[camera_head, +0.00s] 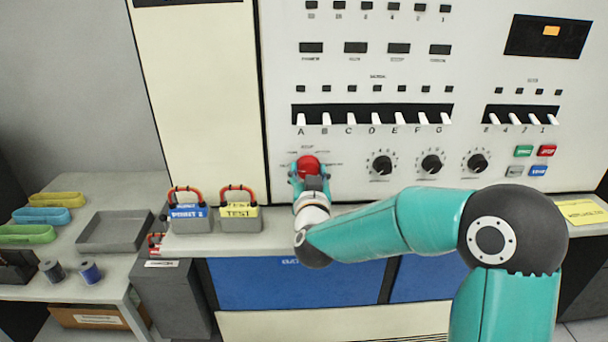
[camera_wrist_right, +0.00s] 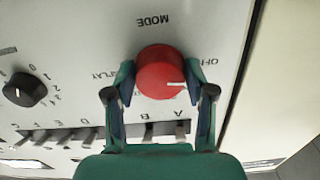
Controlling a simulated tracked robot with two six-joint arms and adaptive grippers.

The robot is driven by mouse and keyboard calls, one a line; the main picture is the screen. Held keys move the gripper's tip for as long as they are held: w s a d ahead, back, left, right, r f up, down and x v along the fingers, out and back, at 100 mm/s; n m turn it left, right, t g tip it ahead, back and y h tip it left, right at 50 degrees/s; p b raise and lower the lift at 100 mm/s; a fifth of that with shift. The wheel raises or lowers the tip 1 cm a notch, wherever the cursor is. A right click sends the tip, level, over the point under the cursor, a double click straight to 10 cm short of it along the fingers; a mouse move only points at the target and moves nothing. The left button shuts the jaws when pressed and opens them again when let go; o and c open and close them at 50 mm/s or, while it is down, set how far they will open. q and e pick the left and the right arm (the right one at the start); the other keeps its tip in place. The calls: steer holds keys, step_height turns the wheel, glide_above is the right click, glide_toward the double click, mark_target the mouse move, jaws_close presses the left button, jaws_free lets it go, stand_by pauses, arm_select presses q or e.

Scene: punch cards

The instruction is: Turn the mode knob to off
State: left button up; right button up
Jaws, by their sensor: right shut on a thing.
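The red round mode knob (camera_head: 308,165) is on the pale console panel, left of a row of black knobs. My right gripper (camera_head: 309,178) reaches it from below in the head view. In the right wrist view, the fingers of my right gripper (camera_wrist_right: 160,85) are shut on the red knob (camera_wrist_right: 163,65), one finger on each side. The white line on the knob points to the right in that view, toward the right finger. The upside-down word MODE is above the knob, and a label starting with OFF is to its right, partly hidden by the finger. My left gripper is out of view.
Black dials (camera_head: 382,164) sit right of the red knob. A row of white lever switches (camera_head: 375,118) runs above it. A grey tray (camera_head: 113,232) lies on the side table.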

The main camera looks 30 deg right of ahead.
steer(key=shift+d+r+n, duration=0.1)
steer(key=shift+r+n, duration=0.3)
steer(key=shift+n, duration=0.2)
steer(key=o, duration=0.9)
steer(key=shift+w, duration=0.1)
steer(key=shift+o, duration=1.2)
steer(key=shift+f, duration=0.15)
steer(key=shift+o, duration=0.2)
steer(key=shift+f, duration=0.1)
steer(key=v, duration=1.2)
